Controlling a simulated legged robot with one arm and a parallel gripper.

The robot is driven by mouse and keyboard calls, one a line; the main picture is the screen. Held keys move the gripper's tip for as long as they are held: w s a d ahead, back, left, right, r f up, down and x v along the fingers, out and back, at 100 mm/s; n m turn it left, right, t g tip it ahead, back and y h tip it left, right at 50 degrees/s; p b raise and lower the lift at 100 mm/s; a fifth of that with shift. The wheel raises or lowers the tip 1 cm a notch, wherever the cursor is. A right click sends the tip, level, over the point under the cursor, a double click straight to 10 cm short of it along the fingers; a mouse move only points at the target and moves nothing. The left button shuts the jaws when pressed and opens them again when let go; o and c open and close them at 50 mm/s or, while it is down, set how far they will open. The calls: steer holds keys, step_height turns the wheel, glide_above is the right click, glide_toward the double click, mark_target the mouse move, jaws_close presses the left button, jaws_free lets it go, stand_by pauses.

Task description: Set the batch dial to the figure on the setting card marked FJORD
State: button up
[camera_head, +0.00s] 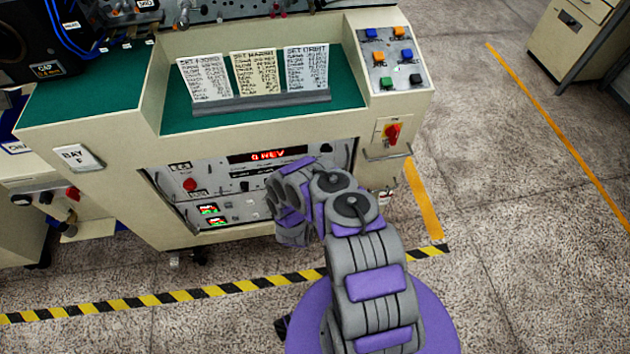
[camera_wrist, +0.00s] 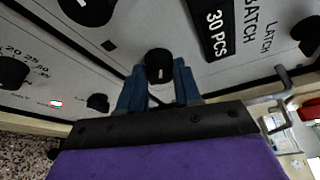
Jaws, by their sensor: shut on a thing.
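In the head view, three setting cards stand in a rack. The left card (camera_head: 204,78) is headed SET FJORD; its lines are too small to read reliably. In the wrist view, a window (camera_wrist: 214,30) reads 30 PCS, with the word BATCH beside it. A round black knob (camera_wrist: 159,62), which I take for the batch dial, is near that window. My gripper (camera_wrist: 159,82) has its blue fingers shut on this knob, one on each side. In the head view my arm hides the knob and fingertips.
The front panel has a red display (camera_head: 268,156) that appears to read 0 REV. Other black knobs (camera_wrist: 98,102) are close around the gripper. A red rotary switch (camera_head: 392,133) and a metal handle (camera_head: 388,154) are at right. Coloured buttons (camera_head: 407,55) are above.

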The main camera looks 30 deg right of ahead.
steer(key=shift+a+f+n, duration=0.15)
steer(key=shift+a+n, duration=0.05)
steer(key=shift+n, duration=0.4)
steer(key=shift+t, duration=0.3)
steer(key=o, duration=0.8)
steer(key=shift+o, duration=1.2)
